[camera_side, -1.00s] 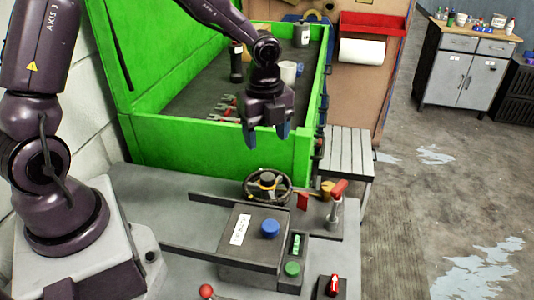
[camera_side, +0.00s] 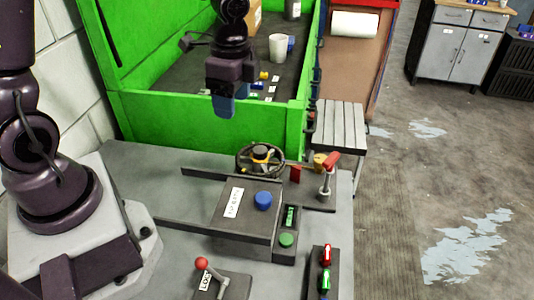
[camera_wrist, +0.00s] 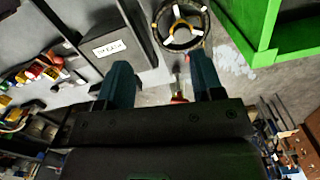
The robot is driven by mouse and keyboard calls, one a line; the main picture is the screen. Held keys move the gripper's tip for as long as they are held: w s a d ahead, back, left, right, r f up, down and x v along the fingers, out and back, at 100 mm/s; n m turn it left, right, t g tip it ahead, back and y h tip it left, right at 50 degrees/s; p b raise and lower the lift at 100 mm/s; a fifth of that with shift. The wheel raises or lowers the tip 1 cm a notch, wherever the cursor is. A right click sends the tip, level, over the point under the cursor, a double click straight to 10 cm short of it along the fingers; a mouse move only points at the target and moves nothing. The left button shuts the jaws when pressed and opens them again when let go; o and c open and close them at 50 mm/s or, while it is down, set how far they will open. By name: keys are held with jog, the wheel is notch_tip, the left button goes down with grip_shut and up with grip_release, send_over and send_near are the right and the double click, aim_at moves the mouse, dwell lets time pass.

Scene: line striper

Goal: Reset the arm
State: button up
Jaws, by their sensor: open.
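My gripper (camera_side: 222,108) hangs fingers down in front of the green bin's (camera_side: 205,125) front wall, left of and above the steering wheel (camera_side: 260,160) in the side view. In the wrist view my gripper (camera_wrist: 160,72) has its two blue-green fingers well apart, with nothing held between them. The wheel (camera_wrist: 181,24) shows beyond the fingers, at the top. The side view shows the fingers nearly in line, so their gap is hidden there.
A grey console has a labelled box with a blue button (camera_side: 263,200), a green button (camera_side: 286,240), a red-handled lever (camera_side: 328,168), a red-knobbed lever (camera_side: 202,264) and red and green switches (camera_side: 325,268). A white cup (camera_side: 277,47) stands in the bin. A slatted bench (camera_side: 340,130) stands right.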

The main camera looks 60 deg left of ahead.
jog(key=s+d+r+n+t, duration=0.1)
jog(key=s+r+n+t, duration=0.5)
jog(key=s+r+n, duration=0.4)
jog(key=s+r, duration=0.3)
jog(key=shift+s+d+r+n, duration=0.15)
jog(key=shift+d+r+n, duration=0.1)
jog(key=shift+n, duration=0.15)
